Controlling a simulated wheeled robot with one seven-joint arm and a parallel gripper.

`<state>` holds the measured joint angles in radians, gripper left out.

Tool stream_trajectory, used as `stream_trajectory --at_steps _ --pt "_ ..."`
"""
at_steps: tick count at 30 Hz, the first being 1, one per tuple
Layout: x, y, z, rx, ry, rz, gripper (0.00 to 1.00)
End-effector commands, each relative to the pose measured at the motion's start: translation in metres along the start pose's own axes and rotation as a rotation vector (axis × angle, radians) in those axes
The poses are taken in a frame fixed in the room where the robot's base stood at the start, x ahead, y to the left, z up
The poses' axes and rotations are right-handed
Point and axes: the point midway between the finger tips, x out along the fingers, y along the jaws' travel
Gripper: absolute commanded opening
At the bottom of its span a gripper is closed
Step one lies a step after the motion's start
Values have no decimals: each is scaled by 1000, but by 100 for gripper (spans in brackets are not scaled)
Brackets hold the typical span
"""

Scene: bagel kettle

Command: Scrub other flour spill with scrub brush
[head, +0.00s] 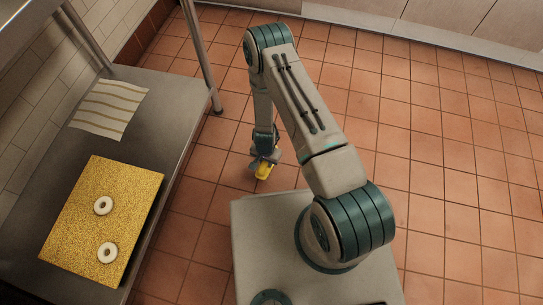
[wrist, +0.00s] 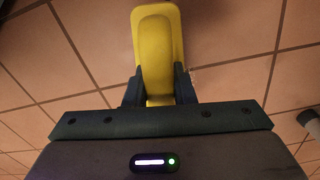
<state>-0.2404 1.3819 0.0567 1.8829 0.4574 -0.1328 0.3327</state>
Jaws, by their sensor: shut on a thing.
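My gripper (head: 264,164) is low over the tiled floor, in front of my base in the head view. It is shut on a yellow scrub brush (head: 263,171). In the wrist view the yellow brush (wrist: 158,45) sticks out from between the two dark fingers of my gripper (wrist: 160,88). Its bristles are hidden, and I cannot tell whether it touches the floor. I can make out no flour spill on the floor in either view.
A steel table (head: 168,122) stands at the left. It bears a yellow board (head: 75,215) with two bagels (head: 103,205) and a striped cloth (head: 110,108). A table leg (head: 202,55) rises at the back. The tiled floor (head: 450,190) is clear to the right.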

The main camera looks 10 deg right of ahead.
Motion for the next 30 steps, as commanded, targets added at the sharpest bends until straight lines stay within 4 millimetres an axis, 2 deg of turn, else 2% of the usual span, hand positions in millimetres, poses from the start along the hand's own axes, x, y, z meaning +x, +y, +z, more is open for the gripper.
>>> stream_trajectory --at_steps 1,12,26,30 --pt "-9 0 -1 1 1 0 0" --pt "-40 2 -1 4 0 0 0" --pt "-44 1 -2 3 1 0 0" --pt "-60 -8 -13 -19 5 -3 0"
